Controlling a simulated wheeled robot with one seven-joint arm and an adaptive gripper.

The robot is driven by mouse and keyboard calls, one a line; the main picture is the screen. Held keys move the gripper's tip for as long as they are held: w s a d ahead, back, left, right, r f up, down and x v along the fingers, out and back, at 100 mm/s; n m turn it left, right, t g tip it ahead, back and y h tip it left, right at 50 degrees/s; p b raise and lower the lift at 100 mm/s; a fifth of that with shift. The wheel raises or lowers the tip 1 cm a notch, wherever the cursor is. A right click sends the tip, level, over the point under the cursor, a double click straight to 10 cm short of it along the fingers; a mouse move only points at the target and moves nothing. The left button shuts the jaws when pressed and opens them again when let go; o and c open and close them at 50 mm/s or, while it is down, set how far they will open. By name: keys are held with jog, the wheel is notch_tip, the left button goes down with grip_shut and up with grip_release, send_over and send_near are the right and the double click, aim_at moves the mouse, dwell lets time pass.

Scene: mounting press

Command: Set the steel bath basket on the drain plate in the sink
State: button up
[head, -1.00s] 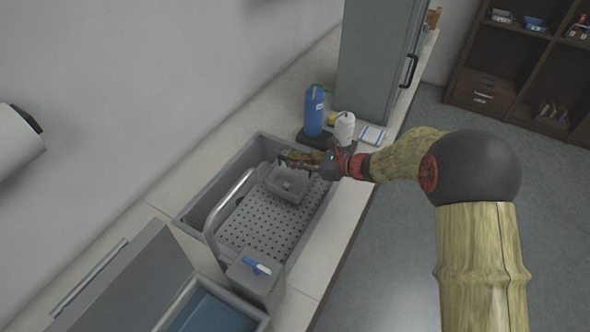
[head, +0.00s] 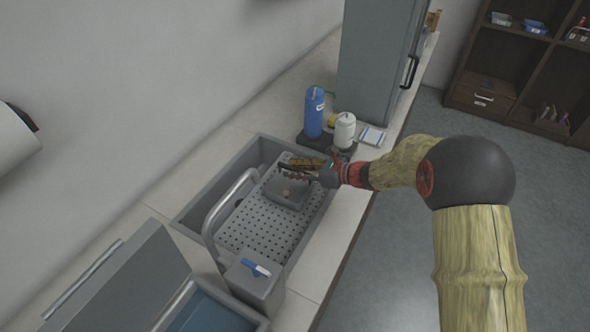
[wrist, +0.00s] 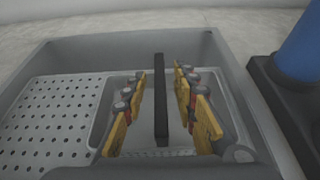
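The steel bath basket (head: 286,194) is a grey open tray with a dark bar handle across it. It sits over the far end of the perforated drain plate (head: 258,226) in the sink; I cannot tell for certain that its bottom touches the plate. In the wrist view the basket (wrist: 102,112) is beside the bare holes of the plate (wrist: 45,120), and its black handle (wrist: 161,110) runs between my fingers. My gripper (head: 298,167) is over the basket. In the wrist view its yellow fingers (wrist: 160,72) are open, with a gap on each side of the handle.
The sink (head: 190,212) has raised walls and a curved grey tube (head: 212,215) over its near end. A blue bottle (head: 314,112) and a white bottle (head: 344,130) stand just beyond it. A grey box with a blue-marked top (head: 255,280) is at the near end.

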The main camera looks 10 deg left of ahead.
jog(key=shift+d+r, duration=0.1)
jog(key=shift+r, duration=0.15)
jog(key=p+v, duration=0.3)
jog(key=v, duration=0.8)
jog(key=shift+s+d, duration=0.2)
jog(key=shift+d, duration=0.2)
jog(key=s+d+r+n+g+h, duration=0.1)
jog(key=s+d+r+n+h, duration=0.1)
jog(key=s+r+n, duration=0.55)
jog(key=s+d+r+n+g+h, duration=0.2)
jog(key=s+r+n+h, duration=0.15)
jog(key=s, duration=0.65)
jog(key=s+d+r+n+t+h, duration=0.2)
jog(key=s+d+r+n+h, duration=0.1)
jog(key=s+d+n, duration=0.2)
jog(key=s+d+r+n+t+h, duration=0.2)
jog(key=s+d+r+n+h, duration=0.1)
jog(key=s+d, duration=0.6)
jog(key=d+n+h, duration=0.1)
jog(key=d+n, duration=0.1)
jog(key=shift+s+n, duration=0.25)
jog(key=shift+n, duration=0.15)
jog(key=shift+r, duration=0.15)
